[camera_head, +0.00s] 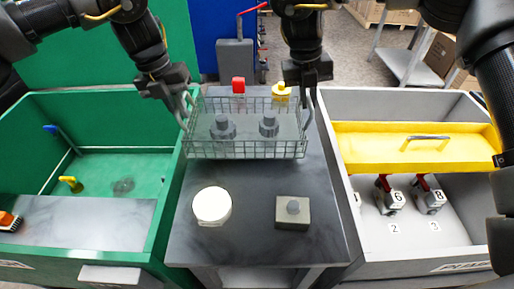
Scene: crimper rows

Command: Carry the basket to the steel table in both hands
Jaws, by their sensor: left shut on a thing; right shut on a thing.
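The wire basket (245,149) is in the middle of the head view, over the far part of a dark grey table (250,245). Two grey knobbed pieces, one on the left (222,128) and one on the right (268,125), show within its wire walls. My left gripper (185,112) is shut on the basket's left end. My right gripper (310,103) is shut on its right end. The basket looks about level. I cannot tell whether its bottom touches the table.
A white round piece (212,206) and a grey knobbed block (293,213) stand on the near tabletop. A green bin (168,210) is at left, a grey bin (350,215) with a yellow tray (415,150) at right. Behind the basket are red (238,85) and yellow (281,91) pieces.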

